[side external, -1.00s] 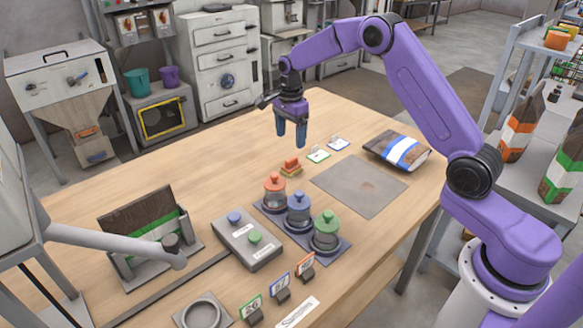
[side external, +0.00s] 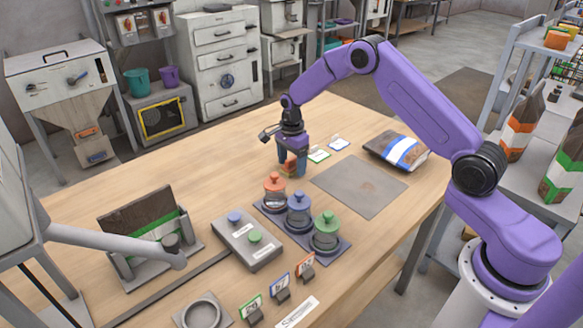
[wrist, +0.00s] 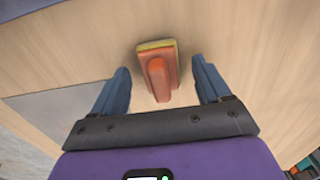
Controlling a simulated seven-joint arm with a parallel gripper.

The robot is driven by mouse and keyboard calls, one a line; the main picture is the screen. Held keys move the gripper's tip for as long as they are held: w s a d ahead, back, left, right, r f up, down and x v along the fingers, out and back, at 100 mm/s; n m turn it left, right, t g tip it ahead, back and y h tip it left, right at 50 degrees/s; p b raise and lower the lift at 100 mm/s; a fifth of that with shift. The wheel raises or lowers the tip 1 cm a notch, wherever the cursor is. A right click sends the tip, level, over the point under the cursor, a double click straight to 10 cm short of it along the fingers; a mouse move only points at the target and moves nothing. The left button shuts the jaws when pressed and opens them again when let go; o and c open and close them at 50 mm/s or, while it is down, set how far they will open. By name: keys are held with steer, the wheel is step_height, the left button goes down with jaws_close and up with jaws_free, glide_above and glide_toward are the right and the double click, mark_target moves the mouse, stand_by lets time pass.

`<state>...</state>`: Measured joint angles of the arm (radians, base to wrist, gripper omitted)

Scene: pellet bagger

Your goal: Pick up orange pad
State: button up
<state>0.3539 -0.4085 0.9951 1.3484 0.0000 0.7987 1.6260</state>
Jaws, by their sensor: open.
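The orange pad (wrist: 157,75) has an orange handle-like block on top and a yellowish edge. It sits on the wooden table. In the side external view the orange pad (side external: 290,165) is partly covered by my gripper (side external: 292,160), which is low over it. In the wrist view my gripper (wrist: 163,85) is open, with one blue finger on each side of the pad's raised block. Gaps show between the fingers and the pad there.
Orange, blue and green lidded jars stand on a tray (side external: 338,254) just in front of the pad. Two small cards (side external: 319,156) lie to its right, near a grey mat (side external: 348,188) and a brown bag (side external: 380,150).

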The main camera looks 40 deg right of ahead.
steer(key=c, duration=1.2)
steer(key=shift+c, duration=0.2)
steer(key=shift+r, duration=0.15)
steer(key=shift+r, duration=0.65)
steer(key=s+r, duration=1.1)
steer(key=s, duration=0.3)
steer(key=shift+a+r, duration=0.2)
steer(key=shift+a, duration=0.05)
